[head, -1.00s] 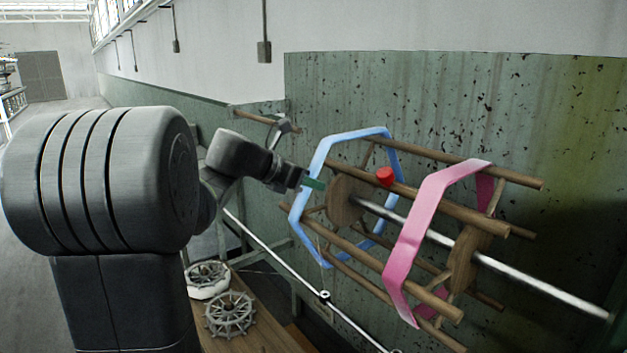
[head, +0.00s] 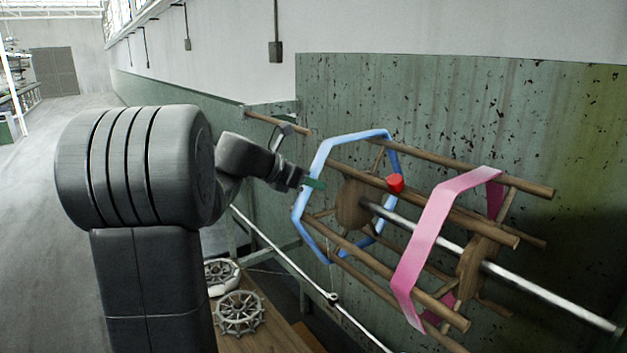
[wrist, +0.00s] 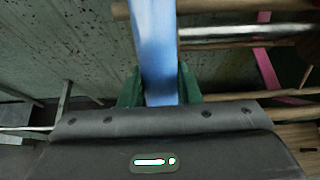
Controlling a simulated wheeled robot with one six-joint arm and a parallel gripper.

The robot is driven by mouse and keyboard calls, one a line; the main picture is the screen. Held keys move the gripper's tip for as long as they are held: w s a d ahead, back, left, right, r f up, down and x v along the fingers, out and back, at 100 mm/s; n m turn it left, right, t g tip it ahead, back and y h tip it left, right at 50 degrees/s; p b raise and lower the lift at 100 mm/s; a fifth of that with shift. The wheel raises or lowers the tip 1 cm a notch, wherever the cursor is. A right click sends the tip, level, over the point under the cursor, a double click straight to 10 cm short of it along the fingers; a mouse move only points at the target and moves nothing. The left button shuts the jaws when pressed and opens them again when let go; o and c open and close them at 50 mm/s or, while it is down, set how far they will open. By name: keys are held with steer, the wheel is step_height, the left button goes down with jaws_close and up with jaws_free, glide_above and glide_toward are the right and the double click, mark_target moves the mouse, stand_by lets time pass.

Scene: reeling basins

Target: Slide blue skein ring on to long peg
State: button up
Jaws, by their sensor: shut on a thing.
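The blue skein ring (head: 350,138) is an angular pale blue band. It appears to sit around the left ends of the wooden reel's bars (head: 335,233); exact contact is unclear. My gripper (head: 312,183) is shut on the ring's left side. In the wrist view, its green fingertips (wrist: 160,88) pinch the blue band (wrist: 155,45) from both sides. A long wooden peg (head: 268,121) sticks out by the green wall, behind and left of my gripper.
A pink band (head: 430,232) is around the right part of the reel. A red knob (head: 396,183) and a metal shaft (head: 500,270) are at the reel. Spoked wheels (head: 239,313) lie on the wooden bench below. Open floor (head: 40,220) is at left.

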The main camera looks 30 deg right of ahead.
steer(key=shift+w+r, duration=0.1)
steer(key=shift+w, duration=0.05)
steer(key=shift+w+p, duration=0.2)
steer(key=shift+p, duration=0.1)
steer(key=shift+w+a+p, duration=0.15)
steer(key=shift+w+p, duration=0.65)
steer(key=shift+w, duration=0.6)
steer(key=shift+w+a+p, duration=0.15)
steer(key=shift+w+p, duration=1.1)
steer(key=shift+w, duration=0.5)
